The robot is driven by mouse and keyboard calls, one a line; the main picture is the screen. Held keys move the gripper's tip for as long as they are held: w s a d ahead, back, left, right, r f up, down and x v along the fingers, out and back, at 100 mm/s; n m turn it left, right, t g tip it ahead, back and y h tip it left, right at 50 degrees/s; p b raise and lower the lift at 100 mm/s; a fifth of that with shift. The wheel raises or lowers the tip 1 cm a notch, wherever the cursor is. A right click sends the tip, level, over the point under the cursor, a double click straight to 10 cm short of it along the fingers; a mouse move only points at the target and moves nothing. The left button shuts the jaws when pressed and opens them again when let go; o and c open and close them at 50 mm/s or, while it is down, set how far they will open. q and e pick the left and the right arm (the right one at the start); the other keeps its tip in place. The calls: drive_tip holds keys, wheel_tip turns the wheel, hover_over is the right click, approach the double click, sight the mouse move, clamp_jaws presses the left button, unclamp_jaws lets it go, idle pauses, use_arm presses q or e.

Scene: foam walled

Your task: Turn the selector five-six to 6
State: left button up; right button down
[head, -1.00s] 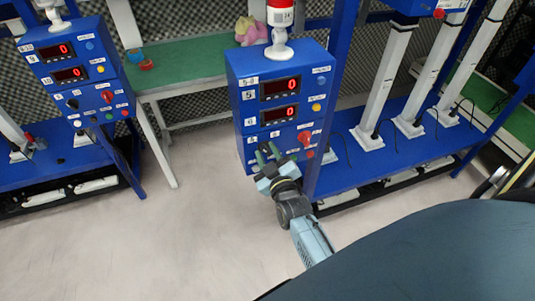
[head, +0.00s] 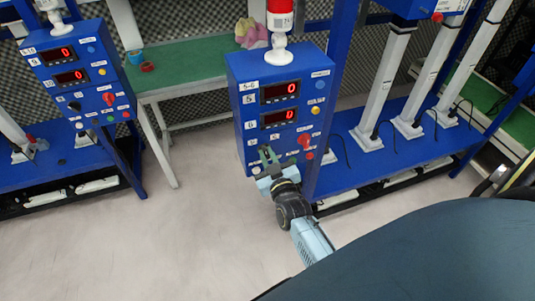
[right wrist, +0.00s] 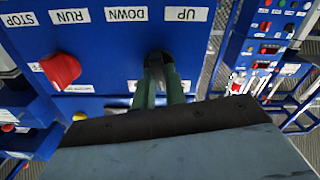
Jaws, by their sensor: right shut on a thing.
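The blue control box labelled 5-6 (head: 243,105) stands in the middle of the head view, with two red displays reading 0. Its black selector knob (right wrist: 158,59) shows in the right wrist view, between the fingertips and near the labels DOWN and UP. My right gripper (head: 267,155) reaches the lower left of the panel from below; its green fingers (right wrist: 160,78) are shut on the knob. They hide much of it, so I cannot tell where it points. My left gripper is not in view.
A red knob (right wrist: 61,70) sits beside the black one, near RUN and STOP. A similar blue box (head: 95,85) stands at the left. A green-topped table (head: 190,62) is behind. A red lamp (head: 280,15) tops the middle box. Pale floor is free in front.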

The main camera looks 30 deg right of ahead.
drive_tip(key=m+p, duration=0.1)
drive_tip(key=m, duration=0.3)
drive_tip(key=shift+m, duration=0.3)
drive_tip(key=shift+d+m+p, duration=0.15)
drive_tip(key=shift+m+p, duration=0.15)
drive_tip(key=shift+m, duration=1.7)
drive_tip(key=c, duration=1.4)
unclamp_jaws()
drive_tip(key=shift+c, duration=0.2)
drive_tip(key=v, duration=1.3)
drive_tip(key=shift+s+p, duration=0.25)
drive_tip(key=shift+p, duration=0.05)
drive_tip(key=shift+f, duration=0.2)
